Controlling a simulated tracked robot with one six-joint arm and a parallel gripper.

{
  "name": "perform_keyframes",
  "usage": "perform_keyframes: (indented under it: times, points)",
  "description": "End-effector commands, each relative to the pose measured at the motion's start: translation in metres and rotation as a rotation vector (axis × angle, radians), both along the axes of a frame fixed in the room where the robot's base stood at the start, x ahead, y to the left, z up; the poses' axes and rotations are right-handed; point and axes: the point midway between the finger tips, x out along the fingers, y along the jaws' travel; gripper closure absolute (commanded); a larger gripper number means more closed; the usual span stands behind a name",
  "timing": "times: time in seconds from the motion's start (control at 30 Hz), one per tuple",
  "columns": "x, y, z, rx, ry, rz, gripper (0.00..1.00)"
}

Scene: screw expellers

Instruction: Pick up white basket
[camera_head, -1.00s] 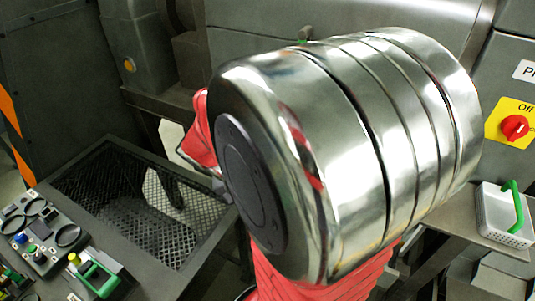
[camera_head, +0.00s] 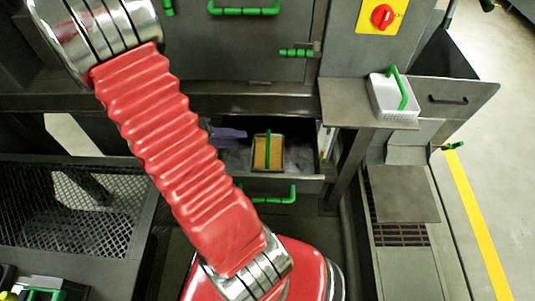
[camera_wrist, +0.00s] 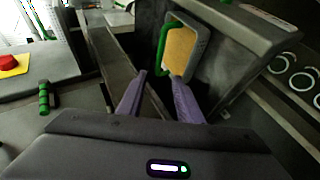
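A white basket (camera_head: 392,98) with a green handle stands upright on a grey shelf at the right of the head view; it looks empty. A second basket (camera_head: 283,152), pale-rimmed with a green handle and tan contents, sits in an open drawer (camera_head: 290,184) at the centre. This second basket also shows in the wrist view (camera_wrist: 203,50), just beyond the fingertips. My gripper (camera_wrist: 158,76) has its purple fingers apart, with nothing between them. In the head view my gripper (camera_head: 230,134) is at the drawer's left part, left of the second basket and apart from it.
The cabinet (camera_head: 250,45) with green handles rises above the drawer. A red switch on a yellow plate (camera_head: 381,17) is above the shelf. A mesh bin (camera_head: 70,215) is at the left. Open floor with a yellow line (camera_head: 475,215) lies at the right.

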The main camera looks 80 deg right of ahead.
Motion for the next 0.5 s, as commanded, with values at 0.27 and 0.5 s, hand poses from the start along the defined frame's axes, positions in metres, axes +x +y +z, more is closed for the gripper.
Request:
perform_keyframes:
  times: [0.27, 0.5]
  points:
    - [-0.002, -0.002, -0.002, 0.002, -0.001, -0.001, 0.68]
    - [-0.021, -0.016, -0.016, 0.003, 0.001, -0.004, 0.68]
